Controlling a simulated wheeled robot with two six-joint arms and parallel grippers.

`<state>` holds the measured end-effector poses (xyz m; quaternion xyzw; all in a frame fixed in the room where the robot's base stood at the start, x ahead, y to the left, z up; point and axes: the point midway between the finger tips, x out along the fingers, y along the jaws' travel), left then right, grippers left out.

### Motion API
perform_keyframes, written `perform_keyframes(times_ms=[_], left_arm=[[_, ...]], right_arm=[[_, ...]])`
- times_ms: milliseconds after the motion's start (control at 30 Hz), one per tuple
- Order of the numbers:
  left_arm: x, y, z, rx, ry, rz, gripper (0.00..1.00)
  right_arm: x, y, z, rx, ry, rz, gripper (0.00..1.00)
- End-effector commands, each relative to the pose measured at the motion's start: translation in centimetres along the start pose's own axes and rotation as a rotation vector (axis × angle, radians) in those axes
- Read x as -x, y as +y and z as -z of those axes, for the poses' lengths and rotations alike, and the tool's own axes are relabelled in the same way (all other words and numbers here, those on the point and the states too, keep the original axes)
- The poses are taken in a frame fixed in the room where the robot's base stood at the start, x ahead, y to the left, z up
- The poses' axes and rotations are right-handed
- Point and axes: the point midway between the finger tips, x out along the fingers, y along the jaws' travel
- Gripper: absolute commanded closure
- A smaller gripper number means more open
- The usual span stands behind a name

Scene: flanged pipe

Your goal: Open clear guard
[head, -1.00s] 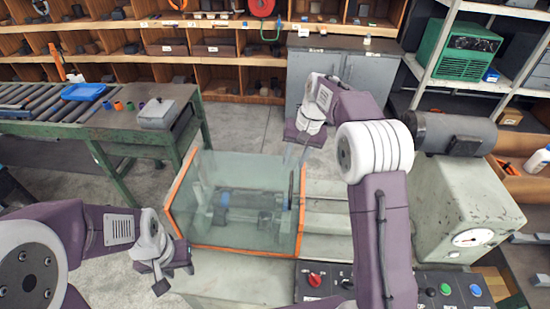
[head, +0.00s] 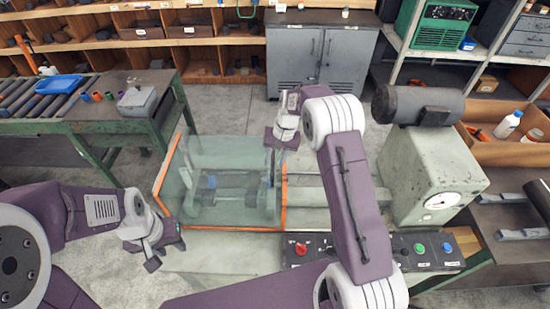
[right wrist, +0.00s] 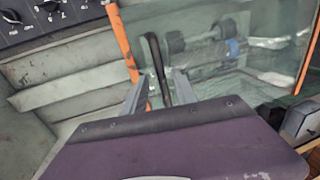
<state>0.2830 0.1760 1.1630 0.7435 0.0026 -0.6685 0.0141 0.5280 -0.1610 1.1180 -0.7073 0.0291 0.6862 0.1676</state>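The clear guard (head: 225,213) is a see-through box with orange edges, closed over the machine bed. A dark pipe part with a blue piece (head: 211,182) shows through it. My right gripper (head: 276,165) points down at the guard's right side. In the right wrist view, the dark handle bar (right wrist: 158,62) stands by the guard's orange edge, between the spread fingers of my right gripper (right wrist: 160,82). The fingers look open, and I cannot tell whether they touch the bar. My left gripper (head: 168,254) is empty and looks open, low left of the guard.
A grey-green machine head with a gauge (head: 440,201) stands at the right. A roller table (head: 90,120) is at the left. Open floor (head: 225,115) lies behind.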

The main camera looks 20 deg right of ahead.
Motion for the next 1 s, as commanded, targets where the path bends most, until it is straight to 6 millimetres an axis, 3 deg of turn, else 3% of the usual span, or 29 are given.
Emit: perform_keyframes(times_ms=[100,233,1000], left_arm=[[-0.04,0.00,-0.01,0.000,0.000,0.000,0.64],[-0.04,0.00,0.00,0.000,0.000,0.000,0.64],[-0.02,0.00,0.00,0.000,0.000,0.000,0.64]], right_arm=[[-0.01,-0.02,0.00,0.000,0.000,0.000,0.66],[0.01,-0.02,0.00,0.000,0.000,0.000,1.00],[0.13,-0.05,0.06,0.000,0.002,0.001,1.00]])
